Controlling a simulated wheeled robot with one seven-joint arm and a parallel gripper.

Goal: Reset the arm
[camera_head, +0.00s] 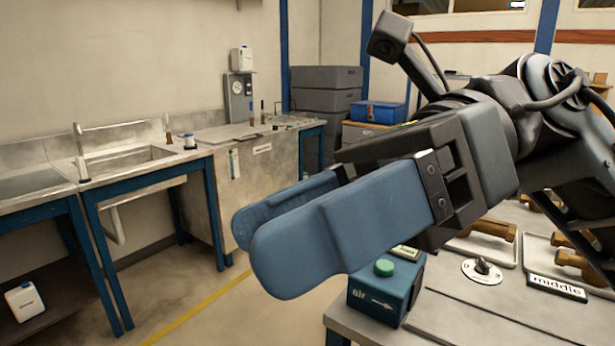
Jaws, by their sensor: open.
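My gripper (262,238) is large in the middle of the head view, with two blue fingers pointing left and down. The fingers stand apart and nothing shows between them. My dark arm reaches in from the right edge, with a small camera on a stalk above the gripper. The gripper is in the air in front of the bench at the lower right and hides part of it. A blue box (385,287) with a green button and the word "air" stands on that bench, just below the gripper in the picture.
The bench (455,318) bears a round dial (482,270), a "middle" label (556,288) and several brown fittings. A sink counter (130,160) runs along the left wall. Grey crates (325,100) and a blue case (377,113) are at the back. The floor between is clear.

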